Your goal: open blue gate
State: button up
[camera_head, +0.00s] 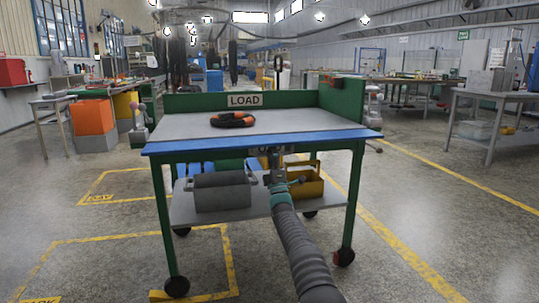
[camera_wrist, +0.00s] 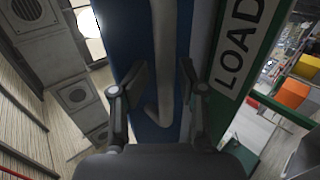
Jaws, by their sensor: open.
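The blue gate (camera_head: 215,144) shows as a long blue strip along the front edge of a green cart's grey top. In the wrist view it is a wide blue panel (camera_wrist: 125,35) running up the picture. A pale grey bent bar (camera_wrist: 163,50), seemingly its handle, lies against the blue. My gripper (camera_wrist: 168,85) is open, with one finger on each side of the bar in the picture; I cannot tell whether the bar is within finger depth. In the head view my gripper (camera_head: 274,158) is just under the strip's middle, partly hidden by my arm.
The green cart carries a LOAD sign (camera_head: 245,100) and a black-and-orange coil (camera_head: 233,119). Open floor lies around the cart. A bench (camera_head: 490,105) stands at right.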

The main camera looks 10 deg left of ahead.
jog(key=shift+f, duration=0.15)
jog(key=v, duration=1.2)
dwell(0.4)
